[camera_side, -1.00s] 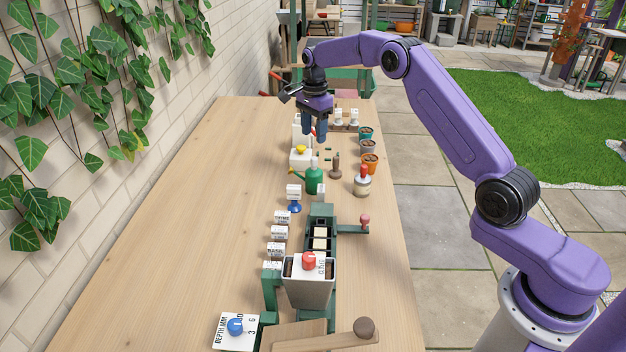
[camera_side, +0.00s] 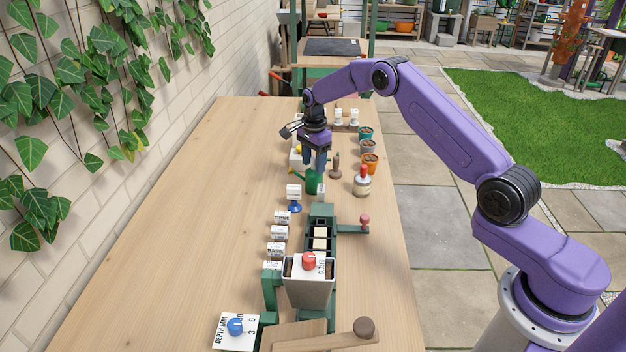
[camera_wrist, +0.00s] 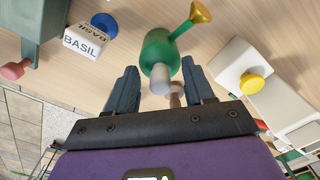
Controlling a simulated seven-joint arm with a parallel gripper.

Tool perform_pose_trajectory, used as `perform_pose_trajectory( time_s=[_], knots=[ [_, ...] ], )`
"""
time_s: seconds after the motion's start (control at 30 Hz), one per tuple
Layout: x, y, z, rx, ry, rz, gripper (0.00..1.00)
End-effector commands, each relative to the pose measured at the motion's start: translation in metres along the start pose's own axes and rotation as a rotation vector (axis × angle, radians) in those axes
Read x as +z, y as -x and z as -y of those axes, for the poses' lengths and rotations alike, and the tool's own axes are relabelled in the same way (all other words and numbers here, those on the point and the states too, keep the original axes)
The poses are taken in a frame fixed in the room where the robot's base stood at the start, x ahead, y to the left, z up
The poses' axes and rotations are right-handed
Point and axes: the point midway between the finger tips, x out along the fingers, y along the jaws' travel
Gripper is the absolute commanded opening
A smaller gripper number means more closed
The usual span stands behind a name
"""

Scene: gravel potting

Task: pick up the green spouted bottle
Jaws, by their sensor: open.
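The green spouted bottle (camera_side: 313,184) stands on the wooden table, its spout pointing left and its top hidden by my gripper. In the wrist view the bottle (camera_wrist: 158,50) shows a grey cap facing the camera and a gold spout end. My gripper (camera_side: 314,167) points down over the bottle with its jaws open. In the wrist view the fingers (camera_wrist: 160,68) are to the left and right of the bottle's cap end, with a gap on each side. The bottle is not gripped.
A white block labelled BASIL (camera_wrist: 84,42) with a blue knob is close by. A white box with a yellow knob (camera_wrist: 252,83) is on the other side. The left of the table is clear.

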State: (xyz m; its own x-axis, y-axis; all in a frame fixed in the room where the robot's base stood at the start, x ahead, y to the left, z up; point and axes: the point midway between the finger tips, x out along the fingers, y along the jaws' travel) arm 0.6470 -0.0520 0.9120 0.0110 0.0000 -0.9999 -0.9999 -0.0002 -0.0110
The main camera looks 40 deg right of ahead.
Motion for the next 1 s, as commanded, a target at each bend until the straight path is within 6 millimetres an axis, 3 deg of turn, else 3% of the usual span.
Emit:
perform_pose_trajectory(
  time_s=[0.13, 0.3, 0.77, 1.0],
  knots=[
    [0.0, 0.001, 0.0, 0.0, 0.0, 0.0, 0.49],
    [0.0, 0.001, 0.0, 0.0, 0.0, 0.0, 0.0],
    [0.0, 0.006, 0.001, -0.002, 0.0, 0.0, 0.0],
    [0.0, 0.033, 0.002, -0.005, 0.0, 0.0, 0.0]
  ],
)
